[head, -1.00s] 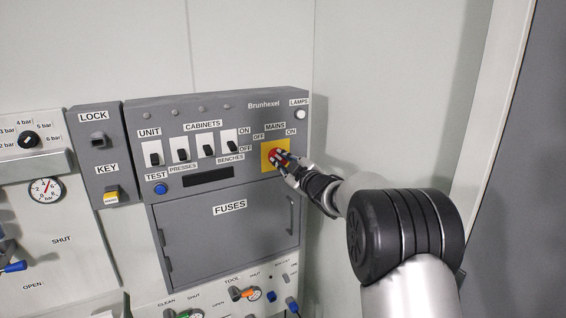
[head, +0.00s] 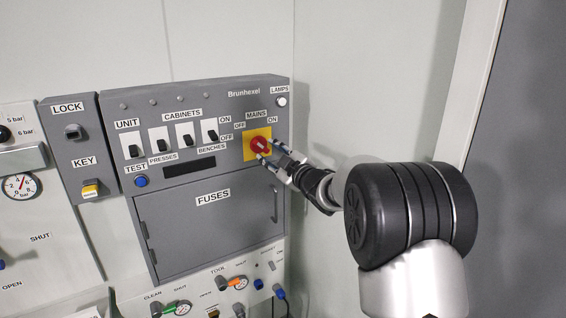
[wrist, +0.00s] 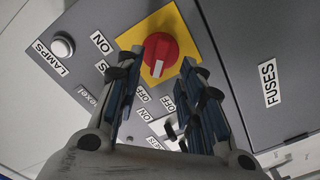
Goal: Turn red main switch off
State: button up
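The red main switch (head: 259,144) is a round knob on a yellow plate (head: 250,153), under the MAINS label at the panel's upper right. In the wrist view the knob (wrist: 161,48) shows in full between and beyond my fingertips. Its white mark points down in that view, towards the side with the OFF labels and away from the MAINS ON label. My gripper (head: 271,164) is open and empty, just in front of the knob and a little to its lower right; it also shows in the wrist view (wrist: 160,75). The knob looks clear of the fingers.
The grey panel (head: 172,103) carries several cabinet switches (head: 187,140), a blue TEST button (head: 141,181) and a lamps button (head: 281,101). The FUSES door (head: 210,235) is shut below. A pale wall (head: 370,80) stands to the right.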

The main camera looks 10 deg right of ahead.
jog(key=v, duration=0.7)
jog(key=shift+s, duration=0.15)
jog(key=shift+r, duration=0.15)
jog(key=s+d+m+g+h, duration=0.3)
jog(key=s+m+g+h, duration=0.35)
jog(key=s, duration=1.15)
jog(key=s+a+f+m+g, duration=0.2)
jog(key=s+f, duration=0.1)
jog(key=s, duration=0.6)
jog(key=s+a+f+m+g, duration=0.2)
jog(key=s+f, duration=0.2)
jog(key=s, duration=0.5)
jog(key=s+a+f+m+g, duration=0.2)
jog(key=s+f, duration=0.1)
jog(key=s, duration=0.6)
jog(key=shift+a+f+y, duration=0.3)
jog(key=shift+a+y, duration=0.1)
jog(key=shift+y, duration=0.05)
